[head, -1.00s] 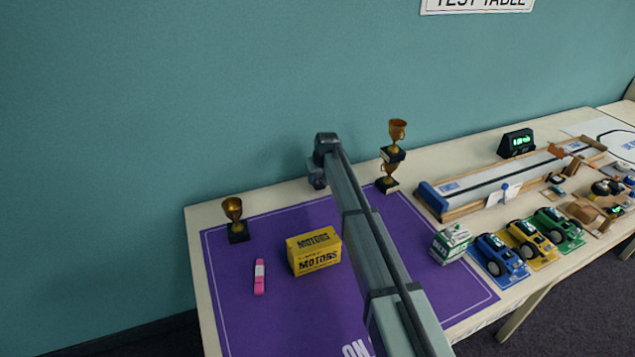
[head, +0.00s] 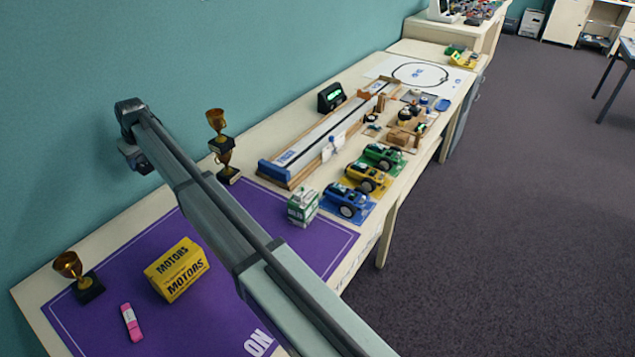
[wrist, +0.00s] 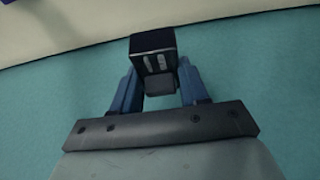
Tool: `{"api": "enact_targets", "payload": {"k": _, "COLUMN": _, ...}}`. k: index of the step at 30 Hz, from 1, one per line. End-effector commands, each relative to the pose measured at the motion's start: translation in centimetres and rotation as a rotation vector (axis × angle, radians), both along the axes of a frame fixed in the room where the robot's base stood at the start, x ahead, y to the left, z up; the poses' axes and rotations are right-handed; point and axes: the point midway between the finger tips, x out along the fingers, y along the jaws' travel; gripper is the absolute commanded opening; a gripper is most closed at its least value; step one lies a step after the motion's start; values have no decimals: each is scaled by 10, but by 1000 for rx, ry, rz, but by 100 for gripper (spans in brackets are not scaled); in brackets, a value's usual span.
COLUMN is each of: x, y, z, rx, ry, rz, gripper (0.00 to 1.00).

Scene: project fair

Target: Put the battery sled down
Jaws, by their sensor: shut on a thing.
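My gripper (wrist: 158,78) shows in the wrist view with its two blue fingers shut on a small black block (wrist: 153,42), which I take for the battery sled. The block has pale oval marks on one face and a grey part below them. In the head view my gripper (head: 137,158) hangs at the far end of my arm, in front of the teal wall at the left. It appears raised above the back of the table. The held thing cannot be made out there.
A purple mat (head: 120,275) covers the near table. On it are a yellow motors box (head: 178,270), a pink item (head: 131,322) and a green-white box (head: 303,207). Trophies (head: 228,165) stand at the back, one stacked. Toy cars (head: 347,200) and a track (head: 320,135) lie right.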

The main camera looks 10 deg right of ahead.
Motion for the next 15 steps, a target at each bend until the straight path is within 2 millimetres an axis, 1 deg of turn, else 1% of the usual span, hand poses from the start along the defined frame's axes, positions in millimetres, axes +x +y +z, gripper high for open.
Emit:
{"api": "enact_targets", "payload": {"k": 1, "x": 2, "y": 1, "z": 21, "rx": 2, "ry": -4, "rz": 0, "gripper": 11}}
{"api": "enact_targets", "payload": {"k": 5, "x": 2, "y": 1, "z": 68, "rx": 1, "ry": -3, "rz": 0, "gripper": 11}}
{"api": "enact_targets", "payload": {"k": 6, "x": 2, "y": 1, "z": 83, "rx": 2, "ry": -4, "rz": 0, "gripper": 11}}
{"api": "enact_targets", "payload": {"k": 8, "x": 2, "y": 1, "z": 103, "rx": 1, "ry": -3, "rz": 0, "gripper": 11}}
{"api": "enact_targets", "payload": {"k": 9, "x": 2, "y": 1, "z": 117, "rx": 2, "ry": -4, "rz": 0, "gripper": 11}}
{"api": "enact_targets", "payload": {"k": 11, "x": 2, "y": 1, "z": 133, "rx": 1, "ry": -1, "rz": 0, "gripper": 11}}
{"api": "enact_targets", "payload": {"k": 12, "x": 2, "y": 1, "z": 144, "rx": 1, "ry": -3, "rz": 0, "gripper": 11}}
{"api": "enact_targets", "payload": {"k": 15, "x": 2, "y": 1, "z": 166, "rx": 1, "ry": -1, "rz": 0, "gripper": 11}}
